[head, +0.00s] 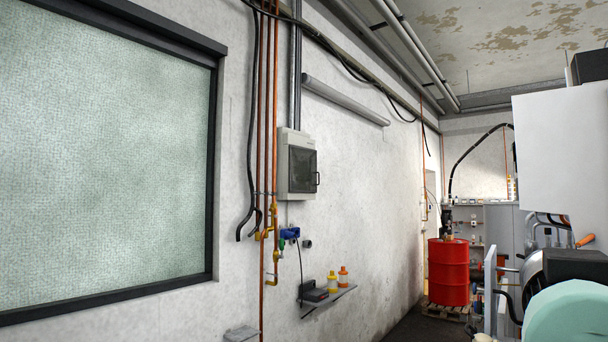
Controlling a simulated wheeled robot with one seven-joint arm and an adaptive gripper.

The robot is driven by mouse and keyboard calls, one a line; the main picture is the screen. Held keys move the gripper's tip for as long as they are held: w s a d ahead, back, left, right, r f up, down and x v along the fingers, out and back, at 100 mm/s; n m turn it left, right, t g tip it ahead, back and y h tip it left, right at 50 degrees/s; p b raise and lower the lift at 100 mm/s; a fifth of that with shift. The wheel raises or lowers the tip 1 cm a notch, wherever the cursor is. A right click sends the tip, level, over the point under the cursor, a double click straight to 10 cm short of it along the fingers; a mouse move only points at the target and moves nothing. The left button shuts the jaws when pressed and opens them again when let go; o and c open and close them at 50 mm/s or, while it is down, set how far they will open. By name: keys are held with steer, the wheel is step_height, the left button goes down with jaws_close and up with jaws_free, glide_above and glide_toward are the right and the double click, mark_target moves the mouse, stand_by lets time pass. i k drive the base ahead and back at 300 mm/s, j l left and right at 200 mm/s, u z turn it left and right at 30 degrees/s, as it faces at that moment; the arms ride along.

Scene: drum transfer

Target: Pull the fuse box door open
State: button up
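The fuse box (285,165) is a light grey box mounted on the white wall, left of the middle of the head view. Its dark, see-through door (302,170) looks shut, with a small dark handle (317,178) on its right edge. What is behind the door is too dark to make out. My gripper is not in view, so its place relative to the door does not show.
Copper pipes (269,120) and black cables run down the wall left of the box. A small shelf (328,298) with bottles juts out below it. A red drum (448,272) stands on a pallet at the back. Machinery (565,265) fills the right side.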

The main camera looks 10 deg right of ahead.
mark_target(303, 161)
steer(key=i+j+u, duration=0.75)
steer(key=i, duration=0.4)
steer(key=i+j+u, duration=0.2)
steer(key=i, duration=0.4)
steer(key=i+l+z, duration=0.15)
steer(key=i+z, duration=0.5)
steer(key=z, duration=0.15)
steer(key=i+z, duration=0.4)
steer(key=i+j+z, duration=0.1)
steer(key=i+z, duration=0.15)
steer(key=z, duration=0.15)
steer(key=i+l+z, duration=0.15)
steer(key=i+z, duration=0.2)
steer(key=i, duration=0.3)
steer(key=i+z, duration=0.4)
steer(key=i, duration=0.25)
